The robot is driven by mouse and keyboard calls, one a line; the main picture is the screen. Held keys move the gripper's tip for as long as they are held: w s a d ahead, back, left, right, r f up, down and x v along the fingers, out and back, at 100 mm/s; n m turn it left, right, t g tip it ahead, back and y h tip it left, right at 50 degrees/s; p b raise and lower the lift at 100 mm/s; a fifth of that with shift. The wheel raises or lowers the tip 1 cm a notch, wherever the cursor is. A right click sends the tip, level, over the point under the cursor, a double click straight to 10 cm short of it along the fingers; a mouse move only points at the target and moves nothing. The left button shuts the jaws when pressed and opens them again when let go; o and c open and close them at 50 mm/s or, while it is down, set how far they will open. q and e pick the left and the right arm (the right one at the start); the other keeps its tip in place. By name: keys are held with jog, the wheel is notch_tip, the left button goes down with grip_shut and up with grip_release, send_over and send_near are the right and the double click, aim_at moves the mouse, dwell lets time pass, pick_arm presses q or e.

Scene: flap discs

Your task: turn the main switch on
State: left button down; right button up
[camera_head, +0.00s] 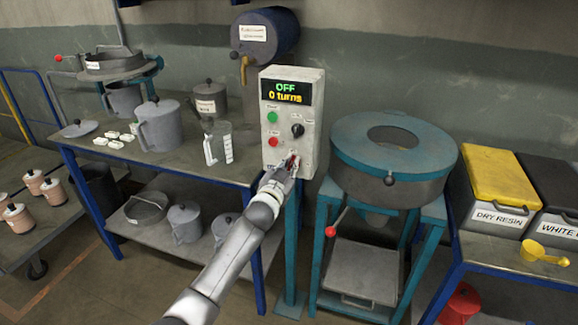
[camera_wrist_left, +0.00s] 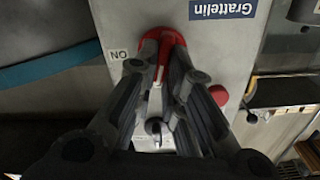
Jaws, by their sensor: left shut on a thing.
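The grey control box (camera_head: 270,152) stands on a teal post, and its display (camera_head: 286,91) reads "OFF" and "0 turns". The main switch, a red handle (camera_wrist_left: 163,42), is low on the box front in the left wrist view, with a label (camera_wrist_left: 119,54) reading "ON" beside it. My left gripper (camera_head: 289,168) is at the lower part of the box. In the left wrist view its fingers (camera_wrist_left: 162,78) are closed around the red handle, hiding part of it. My right gripper is in neither view.
A green button (camera_head: 272,117), a red button (camera_head: 273,142) and a black knob (camera_head: 298,130) sit above the switch. A clear jug (camera_head: 218,146) stands on the bench left of the box. A teal round sieve machine (camera_head: 345,150) stands close at the right.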

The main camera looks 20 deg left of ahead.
pick_arm(q)
jog(key=shift+d+f+m, duration=0.15)
jog(key=shift+f+m, duration=0.05)
jog(key=shift+m, duration=2.25)
jog(key=shift+d+f+m, duration=0.1)
jog(key=shift+f+m, duration=0.15)
jog(key=shift+m, duration=2.15)
jog(key=shift+d+f+m, duration=0.15)
jog(key=shift+f+m, duration=0.05)
jog(key=shift+m, duration=2.25)
jog(key=c, duration=1.5)
grip_release()
jog(key=shift+s, duration=0.1)
jog(key=shift+s+a, duration=0.15)
jog(key=shift+s, duration=2.85)
jog(key=shift+s+a, duration=0.1)
jog(key=shift+s, duration=2.85)
